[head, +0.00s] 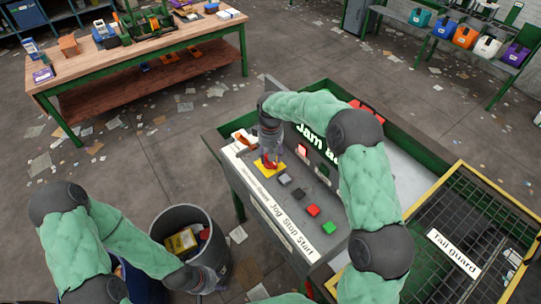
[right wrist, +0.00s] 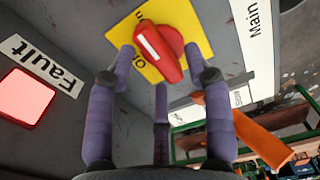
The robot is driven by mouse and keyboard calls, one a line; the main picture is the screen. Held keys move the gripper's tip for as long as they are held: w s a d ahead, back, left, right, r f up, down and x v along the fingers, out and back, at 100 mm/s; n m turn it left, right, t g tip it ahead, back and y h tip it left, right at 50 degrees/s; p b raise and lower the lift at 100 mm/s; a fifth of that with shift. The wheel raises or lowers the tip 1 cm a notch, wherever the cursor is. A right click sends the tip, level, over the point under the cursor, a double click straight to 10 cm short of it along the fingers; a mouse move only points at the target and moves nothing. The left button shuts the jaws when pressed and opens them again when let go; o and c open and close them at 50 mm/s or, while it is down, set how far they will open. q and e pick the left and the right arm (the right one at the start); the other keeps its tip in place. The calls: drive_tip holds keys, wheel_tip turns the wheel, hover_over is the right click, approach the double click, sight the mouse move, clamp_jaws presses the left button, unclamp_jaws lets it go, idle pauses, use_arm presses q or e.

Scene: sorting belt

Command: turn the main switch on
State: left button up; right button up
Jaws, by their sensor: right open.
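The main switch is a red rotary knob (right wrist: 172,40) with a white bar on its grip. It sits on a yellow plate (right wrist: 201,28) on the grey control panel (head: 262,197). In the right wrist view the bar runs slantwise; the plate's lettering is partly covered. My right gripper (right wrist: 160,65) is open, its fingers spread around the lower side of the knob. I cannot tell whether they touch it. In the head view it comes down over the yellow plate (head: 262,169). My left gripper (head: 212,280) hangs low beside the grey bin, its fingers unclear.
The panel carries grey, red and green buttons (head: 329,228). A grey bin (head: 180,218) stands left of the panel. The tail guard mesh (head: 470,215) is at right. Workbench (head: 200,55) behind.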

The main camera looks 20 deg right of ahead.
wheel_tip(320, 180, up, 11)
drive_tip(key=shift+r, duration=0.2)
idle(0.6)
